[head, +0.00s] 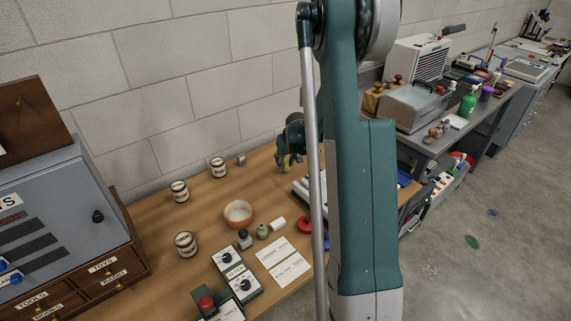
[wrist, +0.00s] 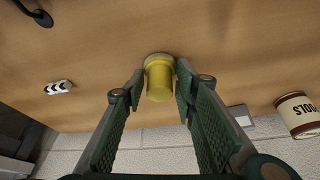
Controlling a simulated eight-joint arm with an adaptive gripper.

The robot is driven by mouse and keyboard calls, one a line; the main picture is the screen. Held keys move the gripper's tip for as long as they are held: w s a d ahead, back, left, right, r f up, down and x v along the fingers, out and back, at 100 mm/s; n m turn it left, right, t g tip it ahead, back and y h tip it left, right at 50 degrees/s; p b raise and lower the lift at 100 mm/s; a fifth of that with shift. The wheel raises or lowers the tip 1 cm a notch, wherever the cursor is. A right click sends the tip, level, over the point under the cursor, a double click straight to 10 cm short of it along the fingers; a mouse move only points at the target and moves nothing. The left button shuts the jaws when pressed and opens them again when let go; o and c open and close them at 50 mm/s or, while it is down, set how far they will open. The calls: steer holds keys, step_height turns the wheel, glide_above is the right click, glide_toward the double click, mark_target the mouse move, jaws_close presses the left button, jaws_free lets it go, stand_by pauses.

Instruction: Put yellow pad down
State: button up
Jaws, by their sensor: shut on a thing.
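The yellow pad (wrist: 159,80) is a short, rounded yellow piece with a wider far end. In the wrist view it sits between the tips of my gripper (wrist: 160,88), whose two green fingers are shut on it. In the head view my gripper (head: 290,160) is low over the back of the wooden table (head: 150,222), near the wall, with a bit of yellow showing at it. My arm hides part of this area. I cannot tell whether the pad touches the tabletop.
Labelled jars (head: 218,167) stand left of my gripper, with a small grey block (head: 241,159) between. An orange bowl (head: 238,214) is nearer the front. In the wrist view, a black-and-white striped piece (wrist: 57,88) lies left. Bare wood surrounds the pad.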

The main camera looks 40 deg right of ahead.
steer(key=shift+f, duration=0.2)
steer(key=o, duration=0.8)
steer(key=shift+r, duration=0.2)
steer(key=shift+p+v, duration=1.05)
steer(key=shift+v, duration=4.95)
